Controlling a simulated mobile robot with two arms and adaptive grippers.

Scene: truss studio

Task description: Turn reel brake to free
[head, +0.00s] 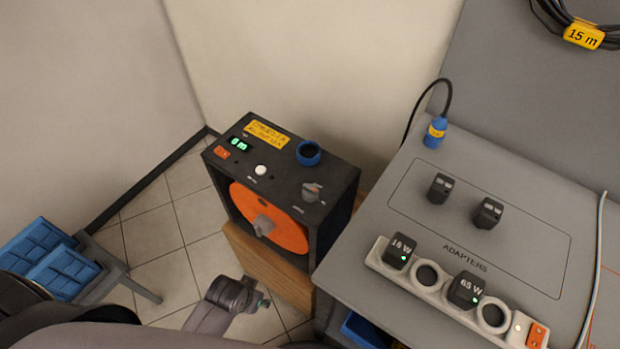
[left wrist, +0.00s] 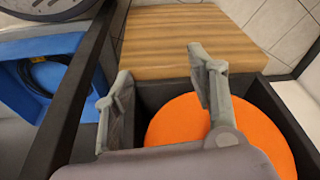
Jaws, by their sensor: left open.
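The cable reel box (head: 280,165) is black with an orange disc (head: 285,222) on its front and a grey grip at the disc's centre. A grey knob (head: 311,191) with small lettering sits on the box's top, near the right front corner. It looks like the brake, but its lettering is too small to read. My left gripper (head: 262,297) is low in front of the box, below the disc and apart from the knob. In the left wrist view its fingers (left wrist: 160,66) are spread and empty, with the orange disc (left wrist: 235,125) near them. My right gripper is not in view.
The box top also has a green "0 m" display (head: 238,145), a white button (head: 260,170) and a blue-ringed socket (head: 308,153). A grey adapter table (head: 540,200) stands close on the right. Tiled floor is clear between.

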